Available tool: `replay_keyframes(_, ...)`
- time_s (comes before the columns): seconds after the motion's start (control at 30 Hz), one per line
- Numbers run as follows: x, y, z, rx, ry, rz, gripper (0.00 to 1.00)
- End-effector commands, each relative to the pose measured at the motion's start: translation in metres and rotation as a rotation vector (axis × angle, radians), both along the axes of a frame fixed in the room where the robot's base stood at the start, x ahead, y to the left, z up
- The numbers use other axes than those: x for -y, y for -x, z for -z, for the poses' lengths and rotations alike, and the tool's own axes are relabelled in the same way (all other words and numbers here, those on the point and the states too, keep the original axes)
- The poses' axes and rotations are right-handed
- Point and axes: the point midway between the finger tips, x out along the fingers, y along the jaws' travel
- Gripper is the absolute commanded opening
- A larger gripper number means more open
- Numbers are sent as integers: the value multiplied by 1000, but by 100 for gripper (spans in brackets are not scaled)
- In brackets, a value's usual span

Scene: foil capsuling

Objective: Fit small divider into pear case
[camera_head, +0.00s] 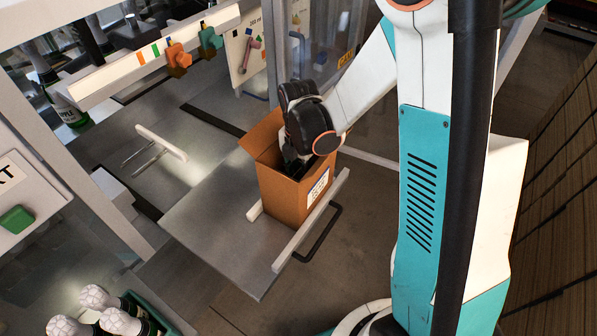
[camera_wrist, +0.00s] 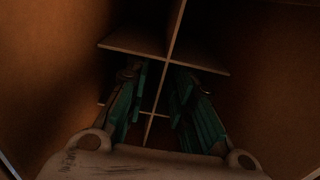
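The pear case is an open-topped brown cardboard carton (camera_head: 282,200) with a white label on a metal platform. Its inner walls (camera_wrist: 262,75) fill the wrist view. Thin cardboard divider panels (camera_wrist: 197,58) cross inside it. One long panel runs between my fingers, and a crosspiece lies beyond their tips. I cannot tell which panel belongs to the small divider. My gripper (camera_wrist: 159,98) reaches down into the carton. Its teal-padded fingers stand apart, with dark gaps on both sides of the panel. In the head view the fingertips are hidden by the carton.
The metal platform (camera_head: 215,215) has free room left of the carton. A rail (camera_head: 300,232) with a black handle runs along its right side. Bottles (camera_head: 95,298) with white tops stand in a green crate at lower left. A glazed frame rises behind the carton.

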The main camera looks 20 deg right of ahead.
Motion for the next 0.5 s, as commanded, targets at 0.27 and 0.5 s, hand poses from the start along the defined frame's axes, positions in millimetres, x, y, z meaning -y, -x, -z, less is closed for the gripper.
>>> replay_keyframes(0.27, 0, 0, -1, 0, 0, 0, 25)
replay_keyframes(0.5, 0, 0, -23, 0, 0, 0, 25)
